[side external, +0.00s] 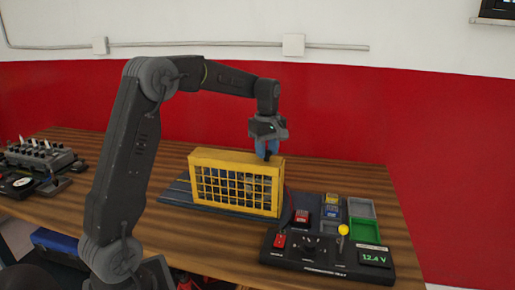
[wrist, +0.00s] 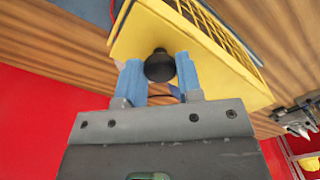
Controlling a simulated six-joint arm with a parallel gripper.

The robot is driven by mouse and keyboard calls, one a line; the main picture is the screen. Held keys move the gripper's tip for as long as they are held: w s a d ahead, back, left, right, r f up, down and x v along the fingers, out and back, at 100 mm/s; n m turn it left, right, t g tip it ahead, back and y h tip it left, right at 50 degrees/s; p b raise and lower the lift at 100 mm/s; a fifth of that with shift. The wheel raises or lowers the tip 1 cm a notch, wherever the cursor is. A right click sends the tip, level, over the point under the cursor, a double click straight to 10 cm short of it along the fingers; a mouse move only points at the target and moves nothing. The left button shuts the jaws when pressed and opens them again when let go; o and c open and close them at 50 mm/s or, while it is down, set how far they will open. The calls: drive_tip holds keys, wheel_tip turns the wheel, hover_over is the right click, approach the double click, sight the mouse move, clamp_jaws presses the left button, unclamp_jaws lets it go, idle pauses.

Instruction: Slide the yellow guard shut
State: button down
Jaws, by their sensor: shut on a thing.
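The yellow guard (side external: 236,183) is a box-like cover with a mesh front, standing on a dark base plate (side external: 177,193) on the bench. In the wrist view its yellow top face (wrist: 220,75) fills the upper middle. A black knob (wrist: 160,66) stands on that face. My gripper (side external: 266,152) is at the top right end of the guard. In the wrist view the blue fingers of my gripper (wrist: 159,76) sit on either side of the knob and are shut on it. What is behind the mesh is mostly hidden.
A control panel (side external: 325,257) with a red switch, a yellow-topped lever (side external: 343,231) and a meter stands in front right of the guard. Grey and green trays (side external: 362,208) and small coloured blocks lie behind it. An engine model (side external: 35,153) is at far left.

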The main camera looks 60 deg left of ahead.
drive_tip(key=shift+w+d+r, duration=0.1)
drive_tip(key=shift+w+d, duration=0.1)
drive_tip(key=shift+w, duration=0.05)
drive_tip(key=c, duration=1.1)
unclamp_jaws()
drive_tip(key=o, duration=0.3)
drive_tip(key=shift+s, duration=0.1)
wheel_tip(320, 180, up, 14)
drive_tip(key=shift+f, duration=0.15)
drive_tip(key=s+d+r+m+t, duration=0.1)
drive_tip(key=s+d+m+t, duration=0.1)
drive_tip(key=s+d+m, duration=0.45)
drive_tip(key=s+d+f+m+t, duration=0.1)
drive_tip(key=s+d+f+m, duration=0.2)
drive_tip(key=s+d, duration=0.1)
drive_tip(key=s+d+f+m+t, duration=0.1)
drive_tip(key=s+d+f+m, duration=0.3)
drive_tip(key=s, duration=0.3)
drive_tip(key=s+d+f+m+t, duration=0.1)
drive_tip(key=s+d+f+m, duration=0.3)
drive_tip(key=s+d, duration=0.2)
drive_tip(key=shift+f+m+t, duration=0.15)
drive_tip(key=shift+m+t, duration=0.1)
drive_tip(key=shift+t, duration=0.05)
